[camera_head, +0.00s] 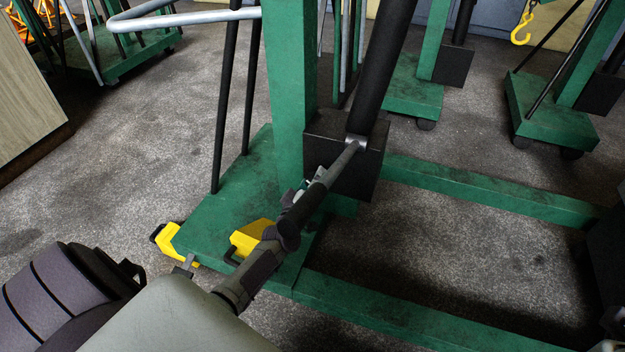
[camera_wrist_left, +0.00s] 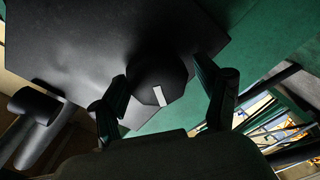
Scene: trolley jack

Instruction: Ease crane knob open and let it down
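The crane is green, with an upright post (camera_head: 292,90) and a black pump block (camera_head: 345,170) at its foot. In the left wrist view, a dark round knob (camera_wrist_left: 160,78) with a white mark stands on the block's black face (camera_wrist_left: 85,45). My left gripper (camera_wrist_left: 162,92) is open, one finger on each side of the knob, with small gaps showing. In the head view, this gripper (camera_head: 302,188) is at the block's near left face, partly hidden behind the dark-gripped pump handle (camera_head: 335,172). The knob is hidden there.
The crane's green base legs (camera_head: 490,188) run right across the floor. Yellow parts (camera_head: 252,237) sit at the base's near end. Other green cranes (camera_head: 550,120) stand behind. A wooden panel (camera_head: 25,95) is at left. Dark parts, possibly my right arm, show at the right edge.

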